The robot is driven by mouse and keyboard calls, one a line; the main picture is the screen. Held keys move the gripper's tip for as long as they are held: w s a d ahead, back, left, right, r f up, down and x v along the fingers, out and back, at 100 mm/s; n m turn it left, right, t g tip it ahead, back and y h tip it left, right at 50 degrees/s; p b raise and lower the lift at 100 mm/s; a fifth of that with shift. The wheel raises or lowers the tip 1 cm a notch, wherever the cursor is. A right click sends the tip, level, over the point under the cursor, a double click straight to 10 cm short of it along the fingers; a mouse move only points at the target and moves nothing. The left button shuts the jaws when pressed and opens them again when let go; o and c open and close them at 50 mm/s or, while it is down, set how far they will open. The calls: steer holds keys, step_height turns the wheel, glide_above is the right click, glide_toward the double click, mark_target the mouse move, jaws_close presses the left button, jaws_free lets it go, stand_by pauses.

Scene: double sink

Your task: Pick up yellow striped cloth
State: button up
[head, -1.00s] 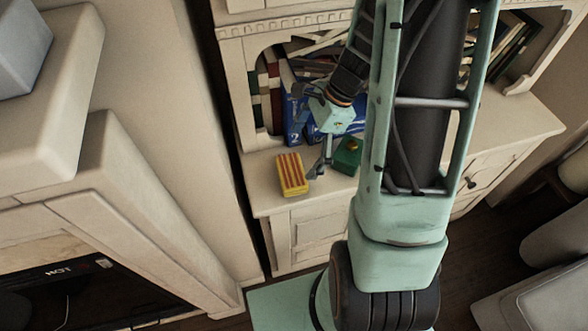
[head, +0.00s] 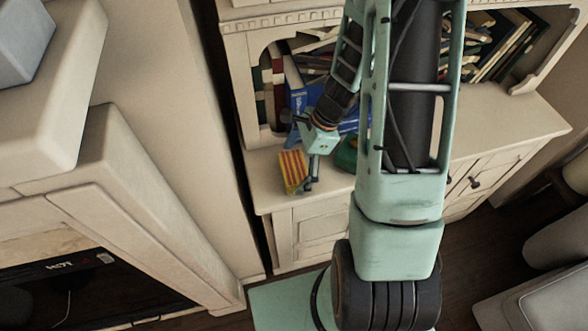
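The yellow striped cloth (head: 292,172) is a small block-like yellow bundle with red stripes. It is at the front left of the cabinet's counter. My gripper (head: 304,164) is right at it, coming from the upper right. One dark finger shows along the cloth's right side, close to it or touching. The other finger is mostly hidden near the cloth's far side, so I cannot tell whether the fingers grip it.
A green object (head: 346,154) lies on the counter (head: 268,196) just right of my gripper, partly covered by my arm. Blue books (head: 300,97) stand in the shelf behind. A pale wall and a fireplace-like surround (head: 150,220) are at left.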

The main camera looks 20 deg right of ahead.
mark_target(290, 168)
steer(key=c, duration=0.8)
steer(key=shift+r, duration=0.1)
steer(key=shift+c, duration=0.2)
steer(key=shift+w+r, duration=0.1)
steer(key=shift+r, duration=0.45)
step_height(290, 168, up, 2)
steer(key=shift+d+r, duration=0.1)
steer(key=shift+r, duration=0.1)
steer(key=s+r, duration=0.2)
steer(key=s+d+r, duration=0.1)
steer(key=s+r, duration=0.1)
steer(key=shift+s+r+p, duration=0.1)
steer(key=shift+r+p, duration=0.25)
steer(key=shift+r, duration=0.05)
steer(key=s+d+r, duration=0.2)
steer(key=s+r, duration=0.2)
steer(key=s, duration=0.5)
steer(key=shift+s+d+r, duration=0.2)
steer(key=shift+s+r, duration=0.05)
steer(key=shift+r, duration=0.05)
